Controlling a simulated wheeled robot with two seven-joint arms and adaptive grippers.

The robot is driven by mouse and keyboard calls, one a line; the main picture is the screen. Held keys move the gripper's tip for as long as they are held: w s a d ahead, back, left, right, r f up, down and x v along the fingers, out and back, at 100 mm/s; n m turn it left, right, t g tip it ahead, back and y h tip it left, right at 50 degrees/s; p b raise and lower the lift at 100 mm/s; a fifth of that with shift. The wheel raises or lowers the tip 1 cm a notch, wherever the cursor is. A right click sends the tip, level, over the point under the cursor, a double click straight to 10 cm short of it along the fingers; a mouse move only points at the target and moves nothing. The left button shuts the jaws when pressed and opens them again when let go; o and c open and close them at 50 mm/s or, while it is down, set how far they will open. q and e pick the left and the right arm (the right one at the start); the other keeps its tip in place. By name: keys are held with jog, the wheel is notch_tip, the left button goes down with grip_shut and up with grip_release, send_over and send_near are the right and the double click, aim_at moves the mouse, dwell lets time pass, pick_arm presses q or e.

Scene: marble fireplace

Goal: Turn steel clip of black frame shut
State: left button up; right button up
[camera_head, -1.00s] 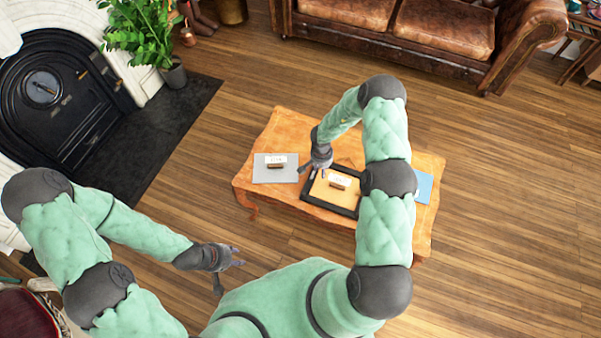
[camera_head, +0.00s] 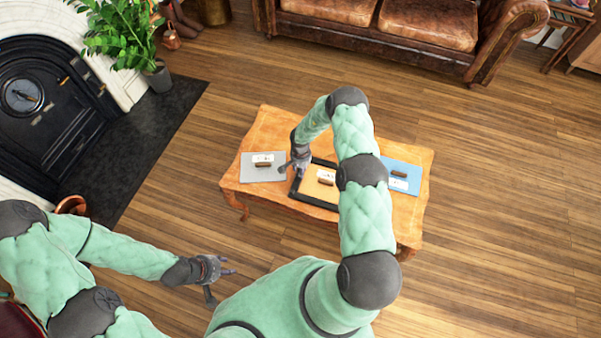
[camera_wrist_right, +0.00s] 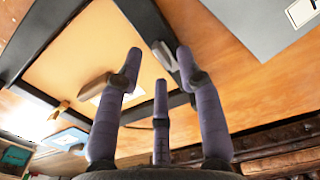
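The black frame (camera_head: 314,202) lies flat on the wooden table around a tan board (camera_head: 312,188). In the right wrist view the frame's black bars (camera_wrist_right: 150,25) cross the picture, and the steel clip (camera_wrist_right: 163,55) shows as a small grey piece on a bar, between my fingertips. My right gripper (camera_wrist_right: 159,60) is open, its purple fingers spread around the clip's place; contact cannot be told. In the head view my right gripper (camera_head: 298,170) is over the frame's left side. My left gripper (camera_head: 222,275) is open and empty, off the table's front left.
A grey board (camera_head: 252,173) lies left of the frame and a blue board (camera_head: 412,172) to its right. The tan board bears a block handle (camera_wrist_right: 92,87). A brass-coloured clip (camera_wrist_right: 58,110) shows on another frame bar. A leather sofa (camera_head: 430,55) stands behind the table (camera_head: 272,125).

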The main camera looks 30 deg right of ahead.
jog(key=shift+f, duration=0.8)
grip_shut()
